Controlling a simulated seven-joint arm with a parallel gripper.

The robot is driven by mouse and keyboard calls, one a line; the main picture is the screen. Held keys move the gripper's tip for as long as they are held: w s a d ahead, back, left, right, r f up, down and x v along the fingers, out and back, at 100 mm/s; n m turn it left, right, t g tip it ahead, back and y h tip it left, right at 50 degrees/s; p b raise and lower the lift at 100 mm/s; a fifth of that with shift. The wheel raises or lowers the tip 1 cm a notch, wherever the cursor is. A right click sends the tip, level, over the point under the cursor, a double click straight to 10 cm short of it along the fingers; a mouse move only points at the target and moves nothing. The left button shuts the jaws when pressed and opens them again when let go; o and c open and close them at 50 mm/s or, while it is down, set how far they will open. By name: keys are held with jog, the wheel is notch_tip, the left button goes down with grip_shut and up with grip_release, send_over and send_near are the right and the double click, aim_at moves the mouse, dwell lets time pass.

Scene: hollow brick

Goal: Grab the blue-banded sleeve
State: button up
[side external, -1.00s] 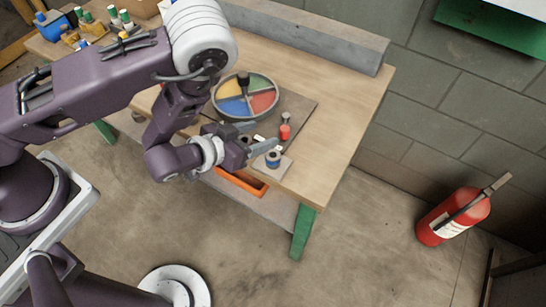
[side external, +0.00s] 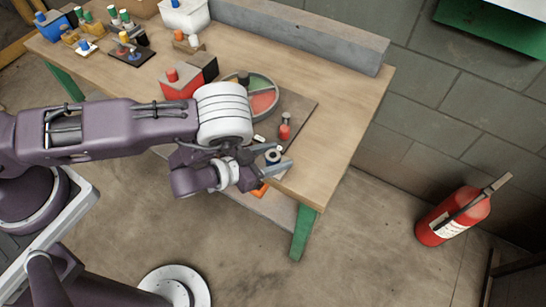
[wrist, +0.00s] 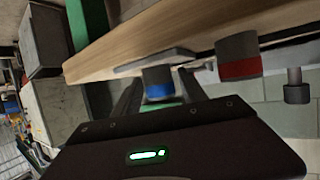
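The blue-banded sleeve (side external: 272,156) stands near the front right corner of the workbench, its pale ring top with a dark centre showing in the side view. In the wrist view its blue band (wrist: 158,90) shows below a dark grey upper part. My gripper (side external: 282,156) is open, with one finger on each side of the sleeve. In the wrist view the fingers (wrist: 158,95) flank it with gaps visible on both sides, so it does not look clamped. The side view hides the sleeve's lower part behind the near finger.
A red-banded piece (side external: 285,131) stands just behind the sleeve; it also shows in the wrist view (wrist: 238,62). A coloured round tray (side external: 264,103) lies behind my wrist. A red box (side external: 180,84) is farther left. The bench's right end is clear.

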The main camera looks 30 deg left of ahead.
grip_shut()
